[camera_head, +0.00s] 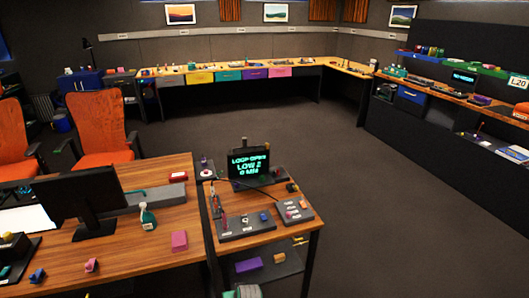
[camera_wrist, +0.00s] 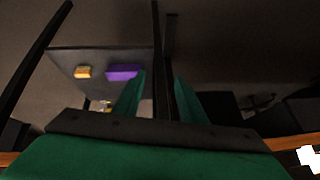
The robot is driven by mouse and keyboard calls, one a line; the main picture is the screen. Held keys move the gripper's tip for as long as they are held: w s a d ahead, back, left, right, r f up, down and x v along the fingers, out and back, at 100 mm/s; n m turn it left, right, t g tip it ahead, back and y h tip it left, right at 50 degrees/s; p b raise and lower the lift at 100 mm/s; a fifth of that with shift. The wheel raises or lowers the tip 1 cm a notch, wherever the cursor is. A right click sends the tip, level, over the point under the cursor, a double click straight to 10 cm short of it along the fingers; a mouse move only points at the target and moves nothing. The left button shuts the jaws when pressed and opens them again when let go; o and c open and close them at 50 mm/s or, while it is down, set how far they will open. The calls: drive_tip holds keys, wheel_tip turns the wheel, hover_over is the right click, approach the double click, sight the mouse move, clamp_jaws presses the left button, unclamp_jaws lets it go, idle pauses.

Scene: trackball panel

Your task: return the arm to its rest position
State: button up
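My gripper (camera_wrist: 160,78) shows in the wrist view with two green fingers, apart, and I see nothing held between them. A dark upright bar, like a table leg, shows behind the gap. A green and white piece at the bottom edge of the head view may be part of my arm; the rest of the arm is not clear there.
A lower shelf under the side table holds a purple block (camera_wrist: 122,71) and a yellow block (camera_wrist: 83,72). A desk with a monitor (camera_head: 85,197), spray bottle (camera_head: 147,218) and pink block (camera_head: 179,241) stands left. Orange chairs (camera_head: 100,128) stand behind it. Open floor (camera_head: 390,210) lies right.

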drive_tip(key=s+d+f+m+t+h, duration=0.1)
drive_tip(key=s+t, duration=0.1)
drive_tip(key=s, duration=1.1)
drive_tip(key=s+d+f+m+t, duration=0.1)
drive_tip(key=s+d+m+t, duration=0.15)
drive_tip(key=s, duration=1.05)
drive_tip(key=s+d+r+t+h, duration=0.1)
drive_tip(key=s+d+r+t, duration=0.1)
drive_tip(key=s+r, duration=0.8)
drive_tip(key=s+d+r+n+t+h, duration=0.1)
drive_tip(key=s+d+r+t, duration=0.2)
drive_tip(key=s+r, duration=0.8)
wheel_tip(320, 180, up, 4)
drive_tip(key=shift+s+d+f, duration=0.15)
drive_tip(key=shift+s+d, duration=0.05)
drive_tip(key=shift+d, duration=1)
